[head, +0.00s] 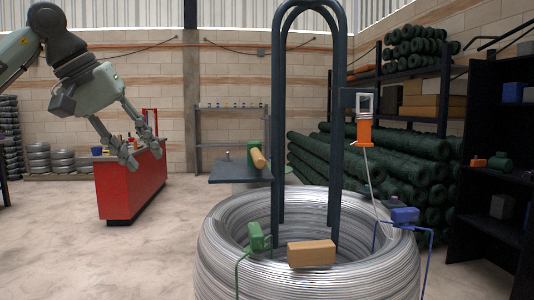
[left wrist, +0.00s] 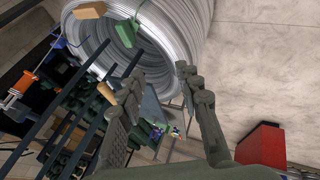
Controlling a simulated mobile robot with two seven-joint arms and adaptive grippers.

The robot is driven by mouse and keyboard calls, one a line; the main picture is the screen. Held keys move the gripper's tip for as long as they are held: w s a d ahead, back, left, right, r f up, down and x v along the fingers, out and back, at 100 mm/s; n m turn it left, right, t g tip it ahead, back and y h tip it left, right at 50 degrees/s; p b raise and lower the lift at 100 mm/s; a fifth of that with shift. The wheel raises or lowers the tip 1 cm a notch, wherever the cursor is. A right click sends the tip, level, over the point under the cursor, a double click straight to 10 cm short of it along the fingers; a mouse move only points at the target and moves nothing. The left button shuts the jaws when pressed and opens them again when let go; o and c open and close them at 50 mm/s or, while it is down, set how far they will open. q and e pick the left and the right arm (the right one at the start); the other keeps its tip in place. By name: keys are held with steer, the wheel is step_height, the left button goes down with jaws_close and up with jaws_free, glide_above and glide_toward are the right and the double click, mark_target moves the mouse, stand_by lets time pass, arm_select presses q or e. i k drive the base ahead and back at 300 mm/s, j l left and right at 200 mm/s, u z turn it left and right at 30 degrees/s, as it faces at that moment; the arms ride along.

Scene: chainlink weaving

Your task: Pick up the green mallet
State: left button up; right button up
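A green-and-tan piece (head: 258,158), which looks like the green mallet, sits on a small dark table (head: 240,178) behind the coil. Its tan cylindrical part faces me and its green part is behind. A tan cylinder also shows beside a finger in the left wrist view (left wrist: 106,92); I cannot tell surely that it is the same piece. My left gripper (head: 143,158) is raised at the left, well apart from the table. Its two fingers are spread and empty, also in the left wrist view (left wrist: 157,72). My right gripper is not in view.
A big wire coil (head: 305,280) stands in front, with a tall dark hooped frame (head: 277,110) rising from it. A tan block (head: 312,253), a green tool (head: 256,237) and a blue tool (head: 405,215) are on its rim. A red cabinet (head: 130,185) stands left; shelves stand right.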

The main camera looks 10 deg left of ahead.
mark_target(255, 158)
steer(key=i+l, duration=0.75)
steer(key=i, duration=0.2)
